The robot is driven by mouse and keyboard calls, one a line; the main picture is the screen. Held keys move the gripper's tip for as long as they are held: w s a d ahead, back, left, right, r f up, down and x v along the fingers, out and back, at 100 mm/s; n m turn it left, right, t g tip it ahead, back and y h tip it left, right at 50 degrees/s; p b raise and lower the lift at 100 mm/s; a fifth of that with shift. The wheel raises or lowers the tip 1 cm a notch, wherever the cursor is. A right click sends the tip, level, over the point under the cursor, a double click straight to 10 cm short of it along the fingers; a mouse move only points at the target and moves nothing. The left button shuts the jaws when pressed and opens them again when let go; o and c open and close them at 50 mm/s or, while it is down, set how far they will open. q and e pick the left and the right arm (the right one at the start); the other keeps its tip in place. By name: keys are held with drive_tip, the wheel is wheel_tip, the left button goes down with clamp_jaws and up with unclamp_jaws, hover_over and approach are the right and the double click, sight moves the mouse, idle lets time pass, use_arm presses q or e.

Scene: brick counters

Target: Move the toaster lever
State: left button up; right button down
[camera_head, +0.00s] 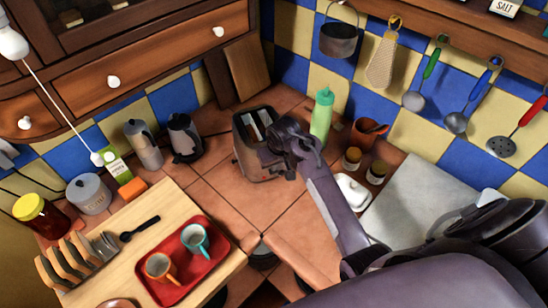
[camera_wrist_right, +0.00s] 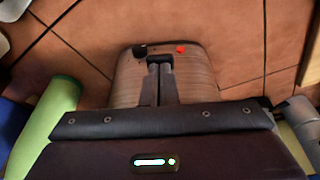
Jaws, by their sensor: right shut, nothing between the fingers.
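The toaster (camera_head: 252,168) is a metallic box with two slots on top, standing on the tiled counter in the middle of the head view. My right gripper (camera_head: 282,150) is at the toaster's right end, its arm reaching in from the lower right. In the right wrist view, the toaster's ribbed end (camera_wrist_right: 195,78) shows a dark knob (camera_wrist_right: 139,50) and a small red button (camera_wrist_right: 181,49). The shut fingers (camera_wrist_right: 159,62) are empty and lie between these two, close to the toaster. I cannot tell whether they touch it. The lever is not clearly visible; the fingers may hide it. My left gripper is out of view.
A green bottle (camera_head: 322,113) stands just behind my right gripper. A red tray (camera_head: 168,287) with two cups is in front. Jars and a white butter dish (camera_head: 353,190) stand to the right.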

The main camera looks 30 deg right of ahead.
drive_tip(key=s+p, duration=0.1)
drive_tip(key=s+r+p, duration=0.1)
drive_tip(key=s, duration=0.1)
drive_tip(key=shift+s+a+r+p, duration=0.1)
drive_tip(key=shift+a+p, duration=0.05)
drive_tip(key=shift+p, duration=0.15)
drive_tip(key=b+v, duration=0.1)
drive_tip(key=v, duration=0.6)
drive_tip(key=shift+r+b, duration=0.35)
drive_tip(key=shift+b, duration=0.05)
drive_tip(key=shift+s, duration=0.1)
drive_tip(key=shift+a+f, duration=0.1)
